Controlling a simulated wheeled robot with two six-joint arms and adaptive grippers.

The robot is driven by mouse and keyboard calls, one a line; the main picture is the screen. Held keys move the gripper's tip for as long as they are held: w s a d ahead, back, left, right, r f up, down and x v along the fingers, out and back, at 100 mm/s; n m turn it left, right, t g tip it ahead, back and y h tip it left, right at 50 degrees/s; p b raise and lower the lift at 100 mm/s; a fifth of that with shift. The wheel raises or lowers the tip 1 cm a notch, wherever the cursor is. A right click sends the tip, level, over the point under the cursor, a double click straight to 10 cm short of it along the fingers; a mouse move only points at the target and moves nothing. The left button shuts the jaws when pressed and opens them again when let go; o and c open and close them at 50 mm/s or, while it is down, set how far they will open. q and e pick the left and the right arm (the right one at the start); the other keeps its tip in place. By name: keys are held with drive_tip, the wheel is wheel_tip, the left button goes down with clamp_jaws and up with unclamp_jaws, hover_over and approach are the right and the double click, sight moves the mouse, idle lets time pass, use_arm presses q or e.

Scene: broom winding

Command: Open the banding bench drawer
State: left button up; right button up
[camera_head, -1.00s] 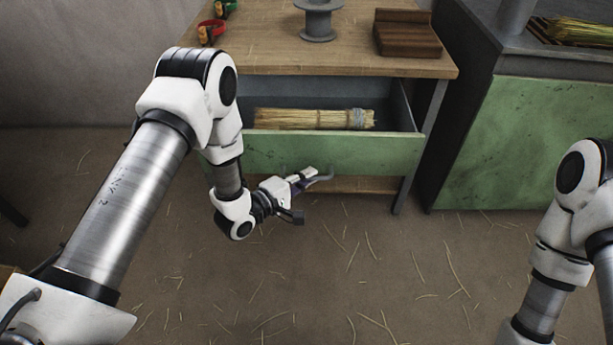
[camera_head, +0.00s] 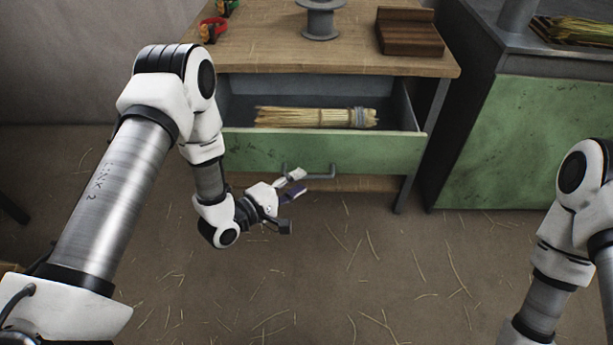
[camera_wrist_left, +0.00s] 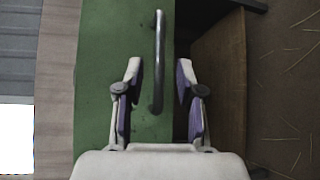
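The banding bench drawer (camera_head: 350,152) has a green front and stands pulled out, with a bundle of straw (camera_head: 315,117) lying inside. Its grey bar handle (camera_head: 322,174) is on the front; in the left wrist view the handle (camera_wrist_left: 159,62) runs upright in the picture. My left gripper (camera_head: 298,184) is open and empty, just in front of and a little left of the handle in the head view. In the left wrist view its fingers (camera_wrist_left: 160,72) are spread, with the handle's near end showing between them. My right gripper is out of view; only my right arm shows.
The wooden bench top (camera_head: 270,55) carries a grey spool (camera_head: 320,20), a brown wooden block (camera_head: 409,35) and red and green clamps (camera_head: 213,28). A green cabinet (camera_head: 525,145) stands at the right. The floor in front is clear except for scattered straw.

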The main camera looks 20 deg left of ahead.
use_arm(q)
drive_tip(key=v, duration=0.8)
drive_tip(key=shift+d, duration=0.1)
drive_tip(key=s+d+f+m+g+y, duration=0.25)
drive_tip(key=s+d+f+g, duration=0.3)
drive_tip(key=f, duration=0.35)
drive_tip(key=s+a+f+m+g+y, duration=0.2)
drive_tip(key=s+a+f+m+g, duration=0.1)
drive_tip(key=s, duration=0.3)
drive_tip(key=s+a+f+m+g+y, duration=0.2)
drive_tip(key=s+m+g, duration=0.15)
drive_tip(key=s, duration=0.25)
drive_tip(key=s+a+f+m+g+y, duration=0.2)
drive_tip(key=s+a+f+m, duration=0.15)
drive_tip(key=s, duration=0.25)
wheel_tip(320, 180, up, 21)
drive_tip(key=p, duration=2)
drive_tip(key=shift+w+d+m, duration=0.35)
drive_tip(key=shift+d, duration=0.05)
